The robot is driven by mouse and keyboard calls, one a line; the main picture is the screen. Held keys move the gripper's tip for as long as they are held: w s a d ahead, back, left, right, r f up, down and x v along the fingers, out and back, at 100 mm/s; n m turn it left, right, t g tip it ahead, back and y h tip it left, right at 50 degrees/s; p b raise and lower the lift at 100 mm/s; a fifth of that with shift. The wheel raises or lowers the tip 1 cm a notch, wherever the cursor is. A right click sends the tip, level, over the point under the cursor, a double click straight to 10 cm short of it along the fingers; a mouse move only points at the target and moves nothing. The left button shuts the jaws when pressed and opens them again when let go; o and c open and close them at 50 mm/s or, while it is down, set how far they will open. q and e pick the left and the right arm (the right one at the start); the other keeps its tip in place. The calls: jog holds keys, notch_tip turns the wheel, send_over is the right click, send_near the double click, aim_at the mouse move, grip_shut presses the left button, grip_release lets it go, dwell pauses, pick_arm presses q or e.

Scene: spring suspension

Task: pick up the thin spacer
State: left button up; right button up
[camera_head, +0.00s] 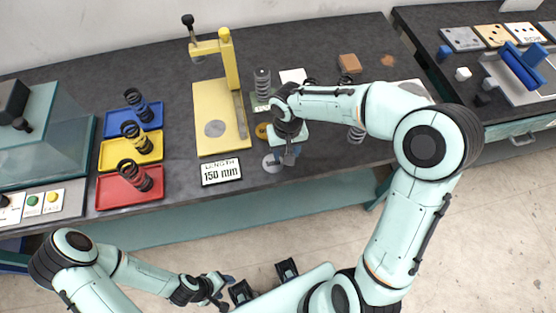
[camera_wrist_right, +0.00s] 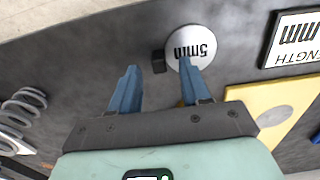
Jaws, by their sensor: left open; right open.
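The thin spacer looks like the pale grey disc marked "5mm" (camera_wrist_right: 192,45). In the head view the disc (camera_head: 270,164) lies flat near the table's front edge, partly hidden by my right gripper (camera_head: 287,158). In the right wrist view my right gripper (camera_wrist_right: 158,68) is open and empty, its two blue fingers pointing toward the disc. The right fingertip overlaps the disc's lower edge in the picture; I cannot tell whether they touch. A small dark block shows between the fingertips, beside the disc. My left gripper (camera_head: 222,291) is open, low at the front, away from the table.
A "LENGTH 150 mm" sign (camera_head: 221,171) stands left of the disc. Behind it is a yellow press (camera_head: 207,100); a yellow disc (camera_head: 262,131) lies near my right wrist. Blue, yellow and red trays (camera_head: 107,189) with springs sit left. Another spring (camera_head: 263,82) stands behind.

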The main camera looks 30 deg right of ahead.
jog(key=shift+f, duration=0.4)
grip_shut()
jog(key=shift+r, duration=0.1)
